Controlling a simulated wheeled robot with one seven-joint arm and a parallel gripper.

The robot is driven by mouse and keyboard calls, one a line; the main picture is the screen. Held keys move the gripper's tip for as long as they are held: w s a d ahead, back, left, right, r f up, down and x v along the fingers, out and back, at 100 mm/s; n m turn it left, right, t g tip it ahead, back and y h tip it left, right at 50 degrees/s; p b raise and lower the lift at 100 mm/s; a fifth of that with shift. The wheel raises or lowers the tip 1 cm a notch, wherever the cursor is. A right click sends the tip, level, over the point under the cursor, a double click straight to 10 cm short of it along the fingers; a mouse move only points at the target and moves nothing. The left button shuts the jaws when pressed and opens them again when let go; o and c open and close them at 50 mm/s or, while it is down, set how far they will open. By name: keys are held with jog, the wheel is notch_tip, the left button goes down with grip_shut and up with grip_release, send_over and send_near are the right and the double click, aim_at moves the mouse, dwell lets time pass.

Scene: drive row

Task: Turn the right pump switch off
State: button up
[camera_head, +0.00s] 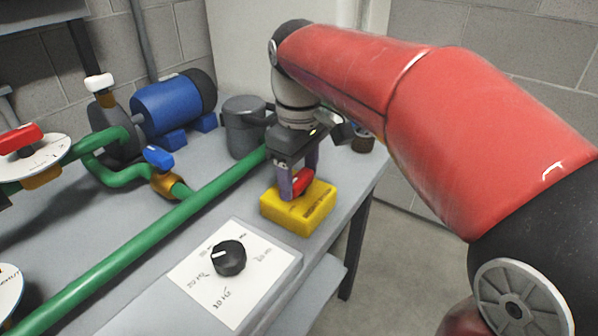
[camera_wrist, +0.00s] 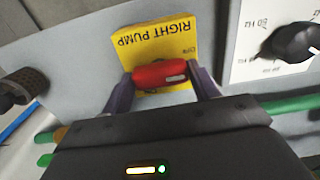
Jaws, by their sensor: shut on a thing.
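The right pump switch is a red handle (camera_wrist: 160,74) on a yellow box (camera_head: 298,210) marked "RIGHT PUMP". The yellow plate (camera_wrist: 153,38) also shows in the wrist view, with part of its lettering hidden behind the handle and gripper. My gripper (camera_head: 293,186) points down over the box, and in the wrist view its two purple fingers (camera_wrist: 161,82) close on the two ends of the red handle. In the head view the handle (camera_head: 303,181) is partly hidden by a finger.
A black dial (camera_head: 229,258) on a white plate (camera_head: 190,264) is in front of the box. A green pipe (camera_head: 120,238) runs along the left. A grey canister (camera_head: 243,126) stands behind. A blue motor (camera_head: 172,105) and a blue valve handle (camera_head: 158,158) are at the back left.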

aim_at(299, 177)
jog(key=o, duration=1)
notch_tip(299, 177, up, 8)
jog(key=shift+f, duration=0.1)
jog(key=s+d+f+m+t, duration=0.2)
jog(key=s+d+f+m, duration=0.1)
jog(key=s+d+f, duration=0.1)
jog(key=s+d+f+m+t, duration=0.1)
jog(key=s+d+f+m, duration=0.3)
jog(key=s+f, duration=0.1)
jog(key=s+d+f+m+t, duration=0.2)
jog(key=s+d+f+m, duration=0.1)
jog(key=f, duration=0.4)
jog(key=shift+s+d+m+t, duration=0.15)
jog(key=shift+s+d, duration=0.2)
jog(key=shift+s, duration=0.2)
jog(key=shift+s+d+m+t, duration=0.15)
jog(key=shift+s+d, duration=0.15)
jog(key=shift+s, duration=0.2)
